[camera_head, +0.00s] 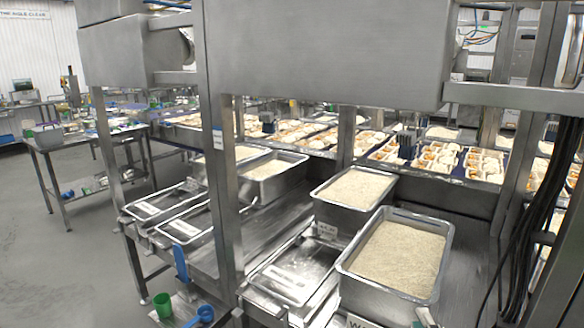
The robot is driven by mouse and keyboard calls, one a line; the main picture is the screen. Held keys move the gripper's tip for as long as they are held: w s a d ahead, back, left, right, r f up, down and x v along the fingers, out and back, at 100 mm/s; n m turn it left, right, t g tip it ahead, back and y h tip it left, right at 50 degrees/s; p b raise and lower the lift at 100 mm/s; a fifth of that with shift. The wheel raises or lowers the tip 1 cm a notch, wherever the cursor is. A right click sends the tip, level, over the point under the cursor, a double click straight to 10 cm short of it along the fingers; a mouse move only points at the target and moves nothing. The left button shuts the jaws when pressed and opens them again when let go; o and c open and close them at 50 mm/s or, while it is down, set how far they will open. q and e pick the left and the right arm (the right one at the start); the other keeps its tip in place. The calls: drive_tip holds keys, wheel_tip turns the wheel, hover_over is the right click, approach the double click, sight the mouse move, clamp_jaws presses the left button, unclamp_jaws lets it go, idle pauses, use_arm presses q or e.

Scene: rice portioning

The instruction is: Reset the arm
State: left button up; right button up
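A small grey piece (426,317) at the bottom edge, in front of the nearest rice pan, may be the tip of my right gripper. Too little of it shows to tell whether it is open or shut, or holds anything. My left gripper is not in view. The nearest rice pan (347,278) is full of pale rice and stands on the steel worktop. A second rice pan (318,203) stands behind it.
Steel posts (222,190) and a big steel housing (325,55) frame the worktop. Empty trays (290,278) lie left of the pans. A green cup (163,306), a blue scoop (204,315) and a blue handle (181,262) are at lower left. Filled food trays (440,158) line the back.

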drive_tip(key=s+d+f+m+g+h, duration=0.1)
drive_tip(key=s+f+m+g+h, duration=0.1)
drive_tip(key=s+f+m+g, duration=0.35)
drive_tip(key=s+a+f+m+g+y, duration=0.1)
drive_tip(key=s+a+f+m+g, duration=0.25)
drive_tip(key=s, duration=0.35)
drive_tip(key=s+a+f+m+g+y, duration=0.1)
drive_tip(key=s+a+f+m+g, duration=0.15)
drive_tip(key=s+f, duration=0.4)
drive_tip(key=s+a+f+m+g+y, duration=0.1)
drive_tip(key=s+a+f+m+g, duration=0.2)
drive_tip(key=s, duration=0.6)
wheel_tip(320, 180, down, 30)
drive_tip(key=s+f+g+b, duration=0.1)
drive_tip(key=s+b, duration=0.1)
drive_tip(key=b, duration=0.3)
use_arm(q)
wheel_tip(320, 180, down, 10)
drive_tip(key=b, duration=0.4)
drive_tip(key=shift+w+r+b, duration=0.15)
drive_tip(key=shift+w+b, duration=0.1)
drive_tip(key=shift+b, duration=0.1)
use_arm(e)
drive_tip(key=s+d+f, duration=0.2)
drive_tip(key=s+f, duration=0.6)
drive_tip(key=f, duration=0.2)
drive_tip(key=s+d+f+g, duration=0.1)
drive_tip(key=s+f, duration=0.8)
drive_tip(key=f, duration=0.2)
drive_tip(key=shift+d, duration=0.35)
